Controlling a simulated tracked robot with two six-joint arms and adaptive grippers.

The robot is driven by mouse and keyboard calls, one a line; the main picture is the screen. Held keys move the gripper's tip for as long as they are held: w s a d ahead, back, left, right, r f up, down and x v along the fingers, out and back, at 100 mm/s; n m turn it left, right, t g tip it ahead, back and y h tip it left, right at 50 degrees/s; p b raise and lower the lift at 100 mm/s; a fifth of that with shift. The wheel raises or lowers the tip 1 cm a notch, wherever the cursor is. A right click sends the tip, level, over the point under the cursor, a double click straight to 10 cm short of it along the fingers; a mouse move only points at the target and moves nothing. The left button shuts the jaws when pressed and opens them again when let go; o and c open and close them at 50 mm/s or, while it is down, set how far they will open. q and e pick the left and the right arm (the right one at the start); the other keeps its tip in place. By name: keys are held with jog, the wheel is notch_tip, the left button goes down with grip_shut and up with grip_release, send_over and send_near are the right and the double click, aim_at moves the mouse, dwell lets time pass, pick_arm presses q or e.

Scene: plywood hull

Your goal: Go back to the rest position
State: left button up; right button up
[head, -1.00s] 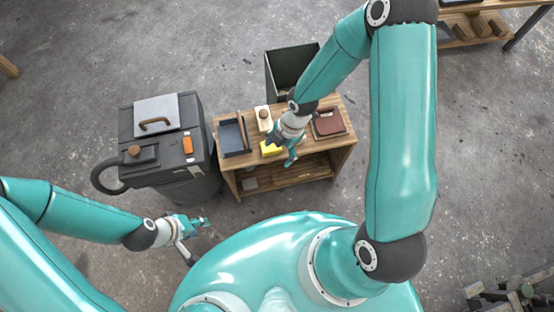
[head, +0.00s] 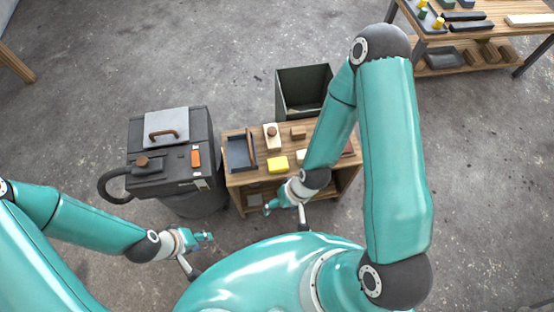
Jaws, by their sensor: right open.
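My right gripper (head: 279,205) is open and empty, low in front of the small wooden table's (head: 232,177) front edge. It is apart from the yellow block (head: 278,164), which lies on the tabletop behind it. My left gripper (head: 203,240) hangs at the lower left, in front of the dark machine, touching nothing; its fingers are too small to tell open from shut. My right forearm hides part of the tabletop's right side.
A dark tray (head: 240,154), a pale block with a brown knob (head: 271,138) and a brown block (head: 298,132) are on the table. An open dark bin (head: 304,92) stands behind it. A dark machine with a hose (head: 172,165) stands left. A workbench (head: 466,45) is at the back right.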

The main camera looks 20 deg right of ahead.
notch_tip(320, 180, up, 14)
jog(key=p, duration=1.3)
jog(key=shift+f, duration=0.15)
